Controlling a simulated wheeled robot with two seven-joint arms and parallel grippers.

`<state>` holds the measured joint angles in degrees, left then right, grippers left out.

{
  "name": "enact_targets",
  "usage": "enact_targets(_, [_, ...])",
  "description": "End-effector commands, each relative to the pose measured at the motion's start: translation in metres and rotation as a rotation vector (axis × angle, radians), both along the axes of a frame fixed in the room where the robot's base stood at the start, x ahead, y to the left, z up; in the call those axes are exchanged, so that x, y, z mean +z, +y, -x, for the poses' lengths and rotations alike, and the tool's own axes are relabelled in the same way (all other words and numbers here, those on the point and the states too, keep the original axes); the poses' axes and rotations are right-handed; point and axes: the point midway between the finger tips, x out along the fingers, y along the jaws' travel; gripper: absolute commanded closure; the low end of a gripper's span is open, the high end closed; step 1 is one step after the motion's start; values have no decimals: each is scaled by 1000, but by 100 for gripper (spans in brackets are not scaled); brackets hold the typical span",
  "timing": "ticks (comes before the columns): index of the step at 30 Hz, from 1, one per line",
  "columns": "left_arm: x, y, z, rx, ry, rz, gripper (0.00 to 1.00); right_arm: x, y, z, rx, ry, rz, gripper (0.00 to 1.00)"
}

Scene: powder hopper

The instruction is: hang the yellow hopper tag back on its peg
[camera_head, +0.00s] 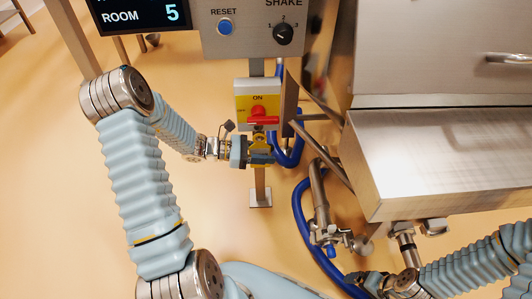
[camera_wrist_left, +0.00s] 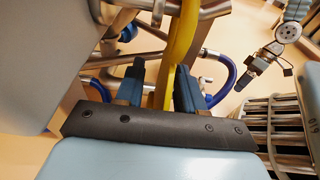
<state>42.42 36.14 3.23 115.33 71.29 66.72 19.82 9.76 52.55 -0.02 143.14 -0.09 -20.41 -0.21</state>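My left gripper (camera_head: 262,152) is just below the red switch handle (camera_head: 261,120) on a yellow panel (camera_head: 243,90). In the left wrist view its two blue fingers (camera_wrist_left: 160,85) stand apart. A yellow strip (camera_wrist_left: 182,40), seen nearly edge-on, runs between them, close to the right finger, with a gap on the left finger's side. A small yellow piece shows at the gripper in the head view; I cannot tell whether it is the tag. The peg is not clearly visible. My right gripper (camera_head: 368,284) is at the bottom right, by a pipe valve; its fingers are unclear.
A steel hopper body (camera_head: 430,150) fills the right side. Blue hoses (camera_head: 300,205) and steel pipes (camera_head: 318,195) run close right of my left gripper. A control box (camera_head: 250,30) with a reset button and shake knob stands above.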

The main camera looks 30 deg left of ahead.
Motion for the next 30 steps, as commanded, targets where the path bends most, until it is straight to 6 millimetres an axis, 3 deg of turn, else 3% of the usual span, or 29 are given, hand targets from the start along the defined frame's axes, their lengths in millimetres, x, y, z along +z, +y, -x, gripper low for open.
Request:
enact_targets(18, [22,104,63,2,1,-2,62,7,-1,0,-2,-1,2,8])
enact_targets(30, [25,114,70,1,0,-1,62,8,-1,0,-2,-1,2,8])
